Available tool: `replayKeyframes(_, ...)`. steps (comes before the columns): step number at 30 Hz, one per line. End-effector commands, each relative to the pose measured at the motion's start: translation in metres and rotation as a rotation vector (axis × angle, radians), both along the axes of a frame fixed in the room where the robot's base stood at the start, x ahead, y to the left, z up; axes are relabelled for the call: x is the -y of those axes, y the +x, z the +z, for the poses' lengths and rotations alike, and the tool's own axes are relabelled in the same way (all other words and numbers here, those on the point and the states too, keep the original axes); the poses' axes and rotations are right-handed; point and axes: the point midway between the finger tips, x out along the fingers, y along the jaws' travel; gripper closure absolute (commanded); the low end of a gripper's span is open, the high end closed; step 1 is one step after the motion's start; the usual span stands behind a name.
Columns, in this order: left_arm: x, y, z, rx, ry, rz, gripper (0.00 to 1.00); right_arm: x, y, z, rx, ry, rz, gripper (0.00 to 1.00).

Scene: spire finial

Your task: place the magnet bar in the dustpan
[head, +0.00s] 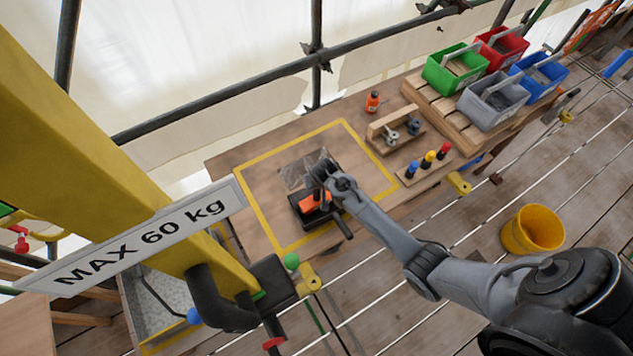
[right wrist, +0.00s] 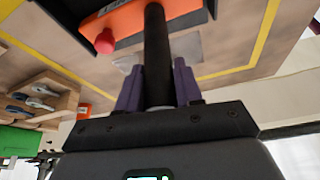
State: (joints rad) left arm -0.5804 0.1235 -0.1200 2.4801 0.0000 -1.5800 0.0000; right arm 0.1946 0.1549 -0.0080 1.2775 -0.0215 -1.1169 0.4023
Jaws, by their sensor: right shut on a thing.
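The magnet bar, an orange body with black parts (head: 315,202), is at the middle of the table. In the right wrist view its orange body (right wrist: 133,22) fills the top, with a red knob. My right gripper (head: 323,177) is shut on its black bar-like handle (right wrist: 158,55), between purple fingers (right wrist: 158,88). A black pan-like shape with a short handle (head: 343,228), apparently the dustpan, shows under and beside the orange body. I cannot tell whether the bar rests in it or hangs just above. My left gripper is not in view.
A clear or shiny sheet (head: 300,168) lies behind the gripper, inside the yellow outline. Colored bins (head: 495,99) are farther right. A yellow post (head: 110,150) stands left.

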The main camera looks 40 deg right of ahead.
Motion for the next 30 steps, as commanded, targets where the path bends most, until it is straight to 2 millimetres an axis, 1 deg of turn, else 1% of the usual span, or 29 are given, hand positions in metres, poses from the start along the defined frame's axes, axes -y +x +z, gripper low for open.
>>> replayKeyframes(2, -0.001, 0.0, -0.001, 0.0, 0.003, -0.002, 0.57, 0.0, 0.001, -0.002, 0.001, 0.0, 0.0, 1.0)
replayKeyframes(3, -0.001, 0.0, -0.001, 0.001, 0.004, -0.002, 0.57, 0.0, 0.0, -0.003, -0.001, 0.0, 0.0, 0.63)
replayKeyframes(8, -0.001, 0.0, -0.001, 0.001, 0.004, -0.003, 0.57, 0.0, 0.0, -0.003, -0.001, 0.0, 0.0, 0.39)
replayKeyframes(16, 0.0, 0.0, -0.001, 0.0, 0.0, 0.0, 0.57, 0.0, 0.0, -0.002, -0.001, 0.0, 0.0, 0.39)
replayKeyframes(20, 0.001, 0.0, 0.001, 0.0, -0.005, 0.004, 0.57, -0.001, -0.001, 0.002, 0.0, 0.001, 0.0, 0.39)
replayKeyframes(23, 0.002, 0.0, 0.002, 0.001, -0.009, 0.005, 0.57, -0.002, -0.004, 0.01, 0.0, 0.001, 0.0, 0.39)
replayKeyframes(25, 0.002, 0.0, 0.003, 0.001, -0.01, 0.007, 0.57, -0.003, -0.007, 0.019, 0.0, 0.001, 0.0, 0.39)
replayKeyframes(30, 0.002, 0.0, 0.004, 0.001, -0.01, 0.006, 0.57, -0.008, -0.016, 0.046, 0.003, 0.001, 0.001, 0.39)
